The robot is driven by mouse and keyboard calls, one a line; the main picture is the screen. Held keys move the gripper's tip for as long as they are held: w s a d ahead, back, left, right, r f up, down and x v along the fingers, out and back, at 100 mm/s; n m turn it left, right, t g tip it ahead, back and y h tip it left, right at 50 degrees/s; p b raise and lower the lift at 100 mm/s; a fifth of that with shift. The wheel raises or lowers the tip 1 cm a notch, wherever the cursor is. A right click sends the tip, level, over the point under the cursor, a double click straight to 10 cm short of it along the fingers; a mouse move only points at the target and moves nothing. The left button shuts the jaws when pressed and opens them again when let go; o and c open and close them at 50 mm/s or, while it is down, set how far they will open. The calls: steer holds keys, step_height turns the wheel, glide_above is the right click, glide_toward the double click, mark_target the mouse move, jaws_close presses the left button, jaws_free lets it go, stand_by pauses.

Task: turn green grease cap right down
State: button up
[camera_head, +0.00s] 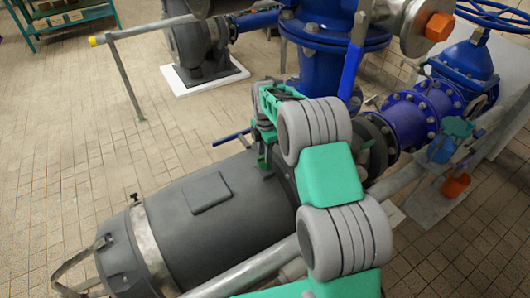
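I cannot make out the green grease cap for certain; it may be hidden behind my arm. My gripper (264,150) points down at the upper right end of the grey motor (225,205), near the dark flange (375,145). Its fingers are small and partly covered by my green and grey arm, so I cannot tell whether they are open or touch anything. A small teal-green piece (457,127) shows at the far right beside the blue pipework, well apart from my gripper.
A blue lever (230,137) sticks out left of my gripper. Blue flanged pipes (410,115) and a blue handwheel (497,14) stand right. An orange cap (438,27) is above, an orange cup (456,186) below.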

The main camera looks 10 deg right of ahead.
steer(key=shift+c, duration=0.5)
jaws_close()
steer(key=shift+m, duration=0.3)
steer(key=m, duration=0.4)
steer(key=shift+m, duration=0.3)
steer(key=m, duration=1)
steer(key=shift+m, duration=0.4)
steer(key=m, duration=0.5)
steer(key=shift+m, duration=0.4)
